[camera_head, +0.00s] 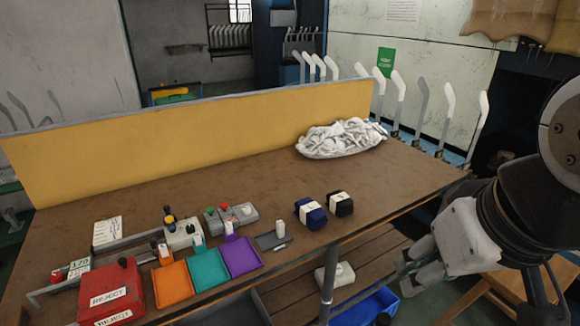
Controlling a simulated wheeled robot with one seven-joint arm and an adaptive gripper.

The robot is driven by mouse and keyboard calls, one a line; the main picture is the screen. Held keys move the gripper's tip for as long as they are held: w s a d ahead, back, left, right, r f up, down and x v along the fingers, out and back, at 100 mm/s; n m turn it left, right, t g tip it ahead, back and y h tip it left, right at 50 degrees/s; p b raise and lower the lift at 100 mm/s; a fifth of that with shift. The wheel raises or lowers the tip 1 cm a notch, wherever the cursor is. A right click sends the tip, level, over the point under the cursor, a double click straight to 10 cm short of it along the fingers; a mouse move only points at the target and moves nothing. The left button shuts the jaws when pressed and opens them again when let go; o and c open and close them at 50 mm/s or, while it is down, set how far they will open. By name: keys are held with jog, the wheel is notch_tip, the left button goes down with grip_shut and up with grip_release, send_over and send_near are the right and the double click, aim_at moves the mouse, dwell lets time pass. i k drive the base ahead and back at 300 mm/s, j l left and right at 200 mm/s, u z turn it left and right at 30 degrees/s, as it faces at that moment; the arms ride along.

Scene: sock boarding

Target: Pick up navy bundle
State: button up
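The navy bundle (317,219) lies on the brown table near its front edge, with a white paper band around it. A black bundle (345,210) with a similar white band lies close to its right. My gripper (404,272) is at the right, beyond the front edge of the table and apart from both bundles. Its two fingers are spread and point left, with nothing seen between them.
Orange (175,284), teal (209,270) and purple (241,256) trays and a red reject box (110,291) stand on the left. A white heap (342,138) lies at the back right. The table right of the bundles is clear.

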aim_at(311, 214)
jog(key=i+l+u, duration=0.1)
jog(key=i, duration=0.35)
jog(key=i+l+u, duration=0.15)
jog(key=i, duration=0.3)
